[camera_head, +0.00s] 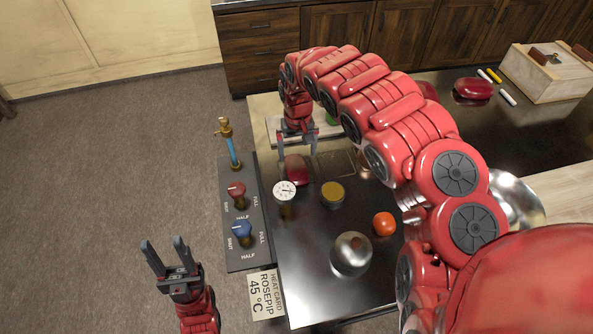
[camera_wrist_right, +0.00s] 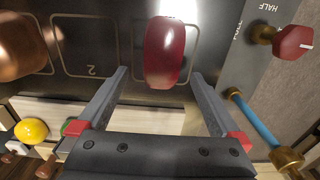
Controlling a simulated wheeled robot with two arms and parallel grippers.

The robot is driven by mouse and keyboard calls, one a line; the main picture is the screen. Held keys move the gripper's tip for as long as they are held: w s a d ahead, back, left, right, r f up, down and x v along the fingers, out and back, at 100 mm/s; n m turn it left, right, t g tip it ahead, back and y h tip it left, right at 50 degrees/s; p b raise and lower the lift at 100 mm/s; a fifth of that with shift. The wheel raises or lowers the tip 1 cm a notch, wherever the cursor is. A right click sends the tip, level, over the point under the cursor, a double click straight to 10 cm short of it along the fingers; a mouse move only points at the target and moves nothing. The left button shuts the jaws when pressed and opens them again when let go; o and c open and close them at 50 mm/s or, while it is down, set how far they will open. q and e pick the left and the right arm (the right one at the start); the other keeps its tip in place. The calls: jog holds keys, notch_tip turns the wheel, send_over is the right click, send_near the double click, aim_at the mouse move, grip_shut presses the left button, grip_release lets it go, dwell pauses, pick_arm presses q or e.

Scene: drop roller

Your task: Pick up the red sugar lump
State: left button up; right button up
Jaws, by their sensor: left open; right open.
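The red sugar lump (camera_head: 297,170) is a glossy, rounded red block on the dark counter, beside the white dial. In the right wrist view the red lump (camera_wrist_right: 164,52) lies just beyond the gap between my fingertips, roughly centred, apart from both fingers. My right gripper (camera_head: 297,151) is open and empty, reaching down over the lump from the back; its fingers also show in the wrist view (camera_wrist_right: 160,78). My left gripper (camera_head: 164,246) is open and empty over the floor, left of the counter.
A panel (camera_head: 234,185) with a red knob (camera_head: 237,190), blue knob (camera_head: 241,230) and blue-and-brass tap (camera_head: 233,150) stands left. A white dial (camera_head: 284,190), yellow-topped jar (camera_head: 333,193), orange ball (camera_head: 384,223) and metal sphere (camera_head: 351,254) stand nearby. Another red object (camera_head: 473,89) lies back right.

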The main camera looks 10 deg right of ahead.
aim_at(297, 168)
jog(key=f, duration=0.1)
jog(key=f+p, duration=0.2)
jog(key=shift+s+a+f, duration=0.3)
jog(key=shift+s, duration=0.1)
jog(key=shift+f, duration=0.65)
jog(key=shift+w+d+f, duration=0.1)
jog(key=shift+f, duration=0.1)
jog(key=c, duration=1.3)
jog(key=shift+r, duration=0.1)
